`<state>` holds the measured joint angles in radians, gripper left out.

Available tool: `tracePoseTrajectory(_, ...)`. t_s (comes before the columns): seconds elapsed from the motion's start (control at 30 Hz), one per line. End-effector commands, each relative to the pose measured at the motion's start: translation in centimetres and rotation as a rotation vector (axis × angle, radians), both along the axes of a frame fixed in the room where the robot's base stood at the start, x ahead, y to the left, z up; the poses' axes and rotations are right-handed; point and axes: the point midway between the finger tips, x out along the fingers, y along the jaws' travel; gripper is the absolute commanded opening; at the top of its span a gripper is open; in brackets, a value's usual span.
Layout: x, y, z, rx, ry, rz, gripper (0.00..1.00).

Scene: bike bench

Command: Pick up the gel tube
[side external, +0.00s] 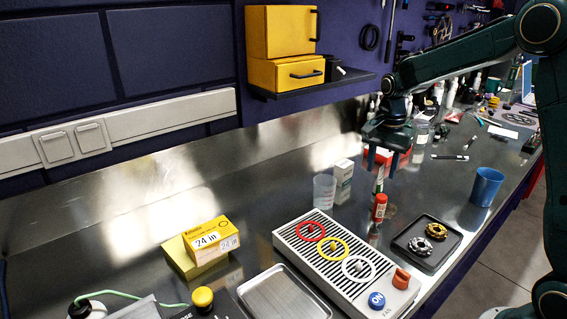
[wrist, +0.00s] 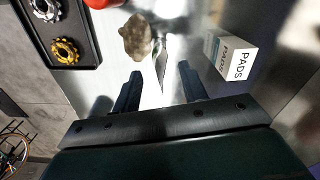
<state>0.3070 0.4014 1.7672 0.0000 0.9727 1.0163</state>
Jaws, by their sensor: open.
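My gripper (side external: 382,164) is open above the bench, its two fingers pointing down. In the wrist view my gripper (wrist: 160,76) has nothing clasped between its fingers. A slim pale tube with green marking, which looks like the gel tube (side external: 378,182), stands upright just below the fingers. From above, the gel tube (wrist: 161,58) seems to be the narrow grey shape just beyond the gap between the fingertips. I cannot tell whether the fingers overlap it in height. Its lower part is hidden behind a red bottle (side external: 379,208) in the side view.
A white PADS box (wrist: 231,54) stands right of the fingers in the wrist view; a brownish lump (wrist: 136,37) lies left of the tube. A clear cup (side external: 324,190), a grey slatted unit (side external: 292,239), a black tray (side external: 404,243) with two cogs and a blue cup (side external: 486,187) stand around.

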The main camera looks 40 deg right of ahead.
Motion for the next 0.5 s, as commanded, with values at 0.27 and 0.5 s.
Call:
tracePoseTrajectory(0.27,-0.1,-0.1,-3.0,0.000,0.003,0.000,0.43)
tracePoseTrajectory(0.5,0.0,-0.1,-3.3,0.000,0.000,0.000,0.43)
